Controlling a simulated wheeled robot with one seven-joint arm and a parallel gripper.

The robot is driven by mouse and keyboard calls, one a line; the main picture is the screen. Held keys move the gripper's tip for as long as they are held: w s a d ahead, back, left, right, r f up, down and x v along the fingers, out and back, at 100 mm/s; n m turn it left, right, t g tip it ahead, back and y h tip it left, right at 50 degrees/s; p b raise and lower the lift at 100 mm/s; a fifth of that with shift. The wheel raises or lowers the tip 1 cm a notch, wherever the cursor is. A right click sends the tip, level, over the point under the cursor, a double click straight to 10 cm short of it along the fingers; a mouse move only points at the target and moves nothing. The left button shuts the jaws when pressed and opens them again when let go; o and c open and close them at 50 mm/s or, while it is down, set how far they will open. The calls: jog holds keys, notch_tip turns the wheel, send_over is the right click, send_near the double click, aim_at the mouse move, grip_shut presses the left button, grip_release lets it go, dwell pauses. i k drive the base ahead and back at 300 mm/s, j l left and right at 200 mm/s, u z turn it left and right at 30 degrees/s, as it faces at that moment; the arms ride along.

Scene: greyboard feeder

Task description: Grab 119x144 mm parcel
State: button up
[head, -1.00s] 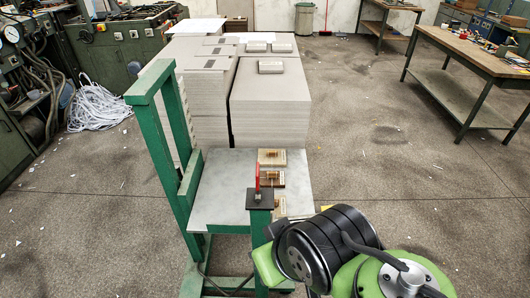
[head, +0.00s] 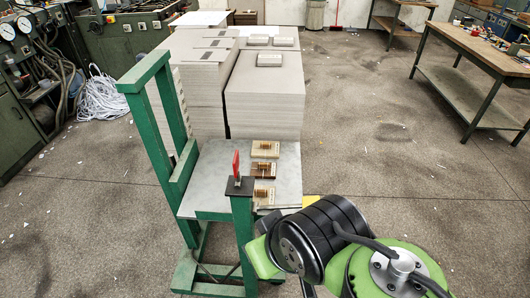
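Three small parcels lie in a row on the grey top (head: 212,180) of the green feeder stand: a far pale one (head: 257,154), a middle brown one (head: 256,174) and a near one (head: 260,203). Each carries small brown pieces on top. Several flat grey parcels, such as the front one (head: 270,60), lie on the greyboard stacks (head: 265,105) behind. I cannot tell from size which is the 119x144 mm parcel. My black and green arm fills the lower right, close to the near parcel. My gripper's fingers are not visible.
A green upright frame (head: 150,75) stands along the stand's left side. A red lever (head: 236,164) on a black plate rises at its near edge, close to the parcels. A wooden workbench (head: 475,50) stands at right. The floor between bench and stacks is open.

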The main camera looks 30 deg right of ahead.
aim_at(267, 150)
jog(key=k+l+u, duration=0.25)
jog(key=l, duration=0.2)
jog(key=k+l+u, duration=0.1)
jog(key=l+u, duration=0.15)
jog(key=l, duration=0.2)
jog(key=k+l+u, duration=0.25)
jog(key=l, duration=0.15)
jog(key=l+u, duration=0.4)
jog(key=l, duration=0.35)
jog(key=k+l+u, duration=0.1)
jog(key=l+u, duration=0.3)
jog(key=l, duration=0.35)
jog(key=i+l+u, duration=0.15)
jog(key=l, duration=0.15)
jog(key=i+l+u, duration=0.2)
jog(key=l, duration=0.15)
jog(key=l+u, duration=0.15)
jog(key=l, duration=0.2)
jog(key=i+l+u, duration=0.2)
jog(key=l, duration=0.15)
jog(key=k, duration=0.1)
